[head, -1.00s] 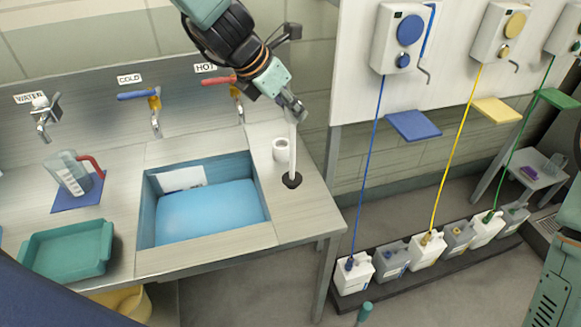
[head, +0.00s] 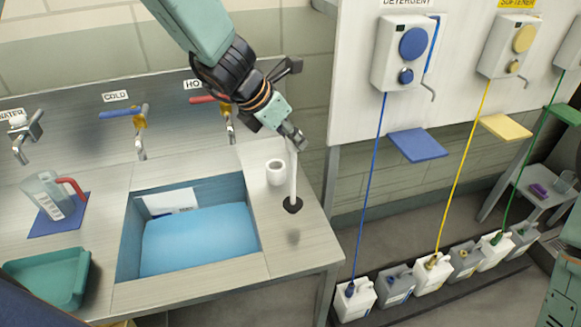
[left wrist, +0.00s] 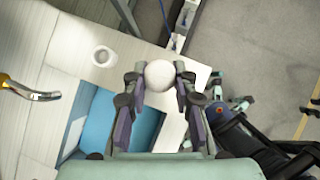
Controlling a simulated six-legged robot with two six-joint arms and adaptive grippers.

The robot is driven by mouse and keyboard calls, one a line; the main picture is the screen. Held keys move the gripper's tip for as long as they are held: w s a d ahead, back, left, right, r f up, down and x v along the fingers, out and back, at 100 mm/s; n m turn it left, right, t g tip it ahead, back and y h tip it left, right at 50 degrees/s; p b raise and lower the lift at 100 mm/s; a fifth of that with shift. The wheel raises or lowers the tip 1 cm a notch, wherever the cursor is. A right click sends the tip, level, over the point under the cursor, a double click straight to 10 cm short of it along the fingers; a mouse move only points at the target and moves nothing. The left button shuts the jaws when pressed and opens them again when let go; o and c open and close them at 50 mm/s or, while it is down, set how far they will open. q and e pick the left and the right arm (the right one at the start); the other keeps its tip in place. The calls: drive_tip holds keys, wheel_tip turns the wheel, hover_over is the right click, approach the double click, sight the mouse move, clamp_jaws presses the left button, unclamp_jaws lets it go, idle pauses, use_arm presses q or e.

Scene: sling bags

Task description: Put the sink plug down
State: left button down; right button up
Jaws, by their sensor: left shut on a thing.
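The sink plug (head: 293,186) is a slim white rod with a black foot. My left gripper (head: 294,137) is shut on the rod's upper end. In the left wrist view, a round white top (left wrist: 160,75) sits between the fingers of my left gripper (left wrist: 160,82). The sink (head: 190,235) holds blue water and a white labelled object. My right gripper cannot be made out.
A white cup-like holder (head: 276,172) stands just left of the rod. Cold and hot taps (head: 228,125) are behind the sink. A jug (head: 50,195) and a green tray (head: 48,278) are at left. The counter's right edge is close to the plug.

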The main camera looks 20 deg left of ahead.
sight(290, 151)
use_arm(q)
drive_tip(key=shift+s+a+f, duration=0.15)
drive_tip(key=shift+s+f, duration=0.1)
drive_tip(key=shift+f, duration=0.45)
wheel_tip(290, 151, down, 3)
drive_tip(key=shift+w+f+b, duration=0.15)
drive_tip(key=shift+b, duration=0.95)
drive_tip(key=shift+f, duration=0.25)
drive_tip(key=c, duration=1.5)
unclamp_jaws()
drive_tip(key=o, duration=0.4)
drive_tip(key=shift+w+f, duration=0.1)
drive_tip(key=shift+w, duration=0.05)
drive_tip(key=shift+o, duration=0.2)
drive_tip(key=shift+s, duration=0.2)
